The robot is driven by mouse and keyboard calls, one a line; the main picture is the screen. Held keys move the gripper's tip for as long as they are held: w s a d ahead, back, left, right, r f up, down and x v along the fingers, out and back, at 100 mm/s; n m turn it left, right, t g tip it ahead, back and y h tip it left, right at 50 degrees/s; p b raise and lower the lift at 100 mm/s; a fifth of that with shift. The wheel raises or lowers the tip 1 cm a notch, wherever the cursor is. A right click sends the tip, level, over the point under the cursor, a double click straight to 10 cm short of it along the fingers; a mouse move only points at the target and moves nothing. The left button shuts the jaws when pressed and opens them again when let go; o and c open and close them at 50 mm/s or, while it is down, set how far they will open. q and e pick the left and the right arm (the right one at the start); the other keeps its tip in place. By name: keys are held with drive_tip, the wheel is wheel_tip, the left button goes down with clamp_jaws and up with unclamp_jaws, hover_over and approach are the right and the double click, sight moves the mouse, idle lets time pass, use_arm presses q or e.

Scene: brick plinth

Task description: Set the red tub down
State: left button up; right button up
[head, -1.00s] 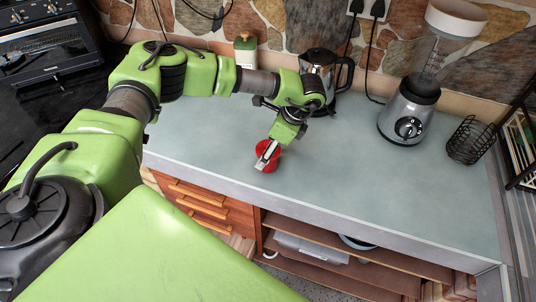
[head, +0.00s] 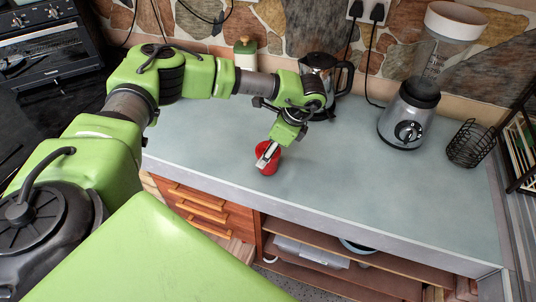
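The gripper and fingers hide part of the tub. I cannot tell for sure whether the tub's base touches the grey-green counter (head: 330,165). My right gripper is not in view.
A kettle (head: 318,62) stands close behind my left wrist. A green canister (head: 245,57) is at the wall. A blender (head: 408,112) and a black wire basket (head: 470,143) stand at the right. The counter between tub and blender is clear. Shelves (head: 330,262) lie below.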

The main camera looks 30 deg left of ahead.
use_arm(q)
drive_tip(key=s+d+r+b, duration=0.8)
drive_tip(key=s+r+b, duration=0.3)
drive_tip(key=r+b, duration=0.1)
drive_tip(key=shift+s+d+b, duration=0.15)
drive_tip(key=shift+b, duration=0.45)
